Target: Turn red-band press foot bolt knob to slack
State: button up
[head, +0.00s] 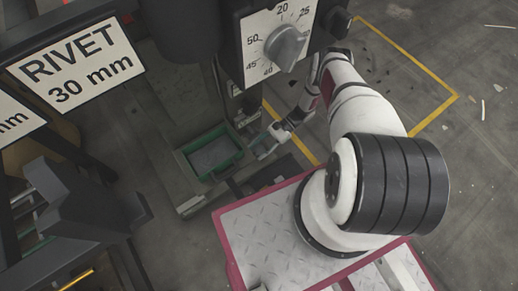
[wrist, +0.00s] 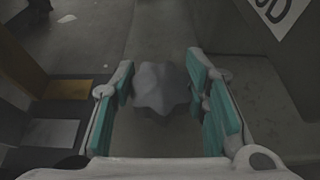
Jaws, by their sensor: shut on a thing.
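A grey lobed knob (wrist: 160,90) is in the middle of the wrist view, between the teal pads of my gripper (wrist: 161,85). My gripper is shut on this knob, with one pad at its left side and one at its right. In the head view my gripper (head: 264,143) is low beside the press body, right of a green-rimmed tray; the knob cannot be made out there. No red band shows in either view, so I cannot tell which press this is by its band.
The green-rimmed tray (head: 211,181) sits at the press base. Above is a dial panel (head: 252,48) with a grey pointer knob (head: 285,47). A sign (head: 77,64) reading RIVET 30 mm hangs at left. A yellow floor line (head: 427,73) crosses open floor at right.

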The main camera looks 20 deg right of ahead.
jog(key=shift+n+g+h, duration=0.3)
jog(key=shift+n+g, duration=0.6)
jog(key=shift+g, duration=0.1)
jog(key=o, duration=1.2)
jog(key=shift+c, duration=0.2)
